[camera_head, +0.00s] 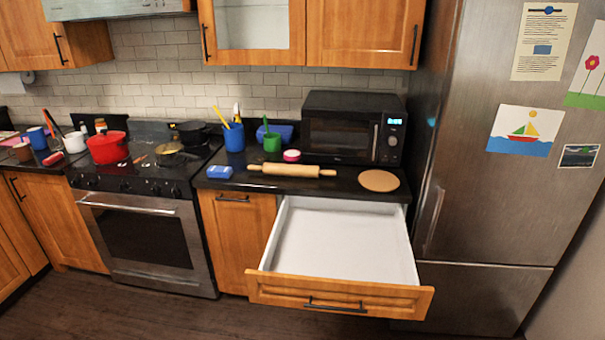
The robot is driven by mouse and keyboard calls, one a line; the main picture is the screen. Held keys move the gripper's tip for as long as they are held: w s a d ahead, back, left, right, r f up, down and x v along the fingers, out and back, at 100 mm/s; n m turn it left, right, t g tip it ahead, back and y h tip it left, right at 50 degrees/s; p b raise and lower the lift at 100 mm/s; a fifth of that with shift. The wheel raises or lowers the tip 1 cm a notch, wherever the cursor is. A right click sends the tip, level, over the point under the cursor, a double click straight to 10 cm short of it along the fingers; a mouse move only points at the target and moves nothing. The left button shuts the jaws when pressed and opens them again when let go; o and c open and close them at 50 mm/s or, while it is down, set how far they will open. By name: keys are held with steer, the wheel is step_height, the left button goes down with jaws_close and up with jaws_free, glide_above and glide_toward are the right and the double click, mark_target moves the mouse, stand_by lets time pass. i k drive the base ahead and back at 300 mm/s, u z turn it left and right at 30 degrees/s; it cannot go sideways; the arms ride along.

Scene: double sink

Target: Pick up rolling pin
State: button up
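The rolling pin (291,170) is light wood with a handle at each end. It lies sideways on the dark counter (240,180), in front of the microwave and above the open drawer. It is fully visible and nothing covers it. My gripper is not in view.
An empty white drawer (340,240) stands pulled out below the rolling pin. A round tan board (379,181) lies to its right, a blue block (219,172) to its left. Behind are a microwave (335,135), green cup (272,142) and pink-lidded item (292,155). A fridge (480,200) stands right.

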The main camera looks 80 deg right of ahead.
mark_target(267, 168)
steer(key=z, duration=1.55)
steer(key=i, duration=1.65)
steer(key=u, duration=0.1)
